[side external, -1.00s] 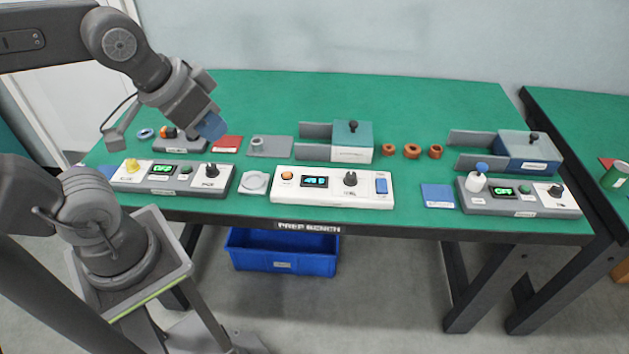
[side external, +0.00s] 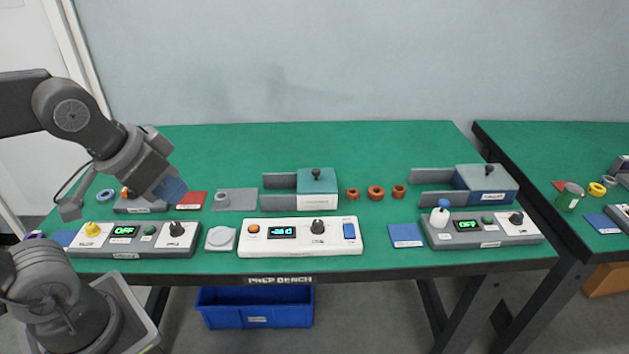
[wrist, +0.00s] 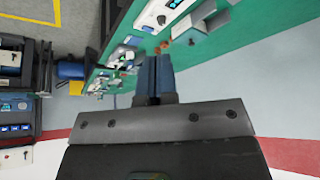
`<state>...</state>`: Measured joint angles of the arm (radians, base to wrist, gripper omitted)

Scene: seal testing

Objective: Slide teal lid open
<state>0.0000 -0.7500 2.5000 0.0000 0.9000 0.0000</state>
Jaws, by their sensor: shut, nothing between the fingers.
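The teal lid (side external: 318,184) with a dark knob (side external: 316,174) lies on the white-fronted box (side external: 319,202) at mid-bench in the side view. Grey rails (side external: 280,181) extend left from the box, and the space between them is empty. The lid sits over the box body at the right end of the rails. My gripper (side external: 172,190) is above the left part of the bench, well left of the lid, and touches nothing I can see. Its blue fingers (wrist: 153,76) are together and empty in the wrist view.
A white control panel (side external: 300,236) stands in front of the box. Copper-coloured rings (side external: 376,193) lie to its right. A second railed box with a blue-grey lid (side external: 485,178) stands further right. A grey pad with a ring (side external: 235,199) lies left. The back of the bench is clear.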

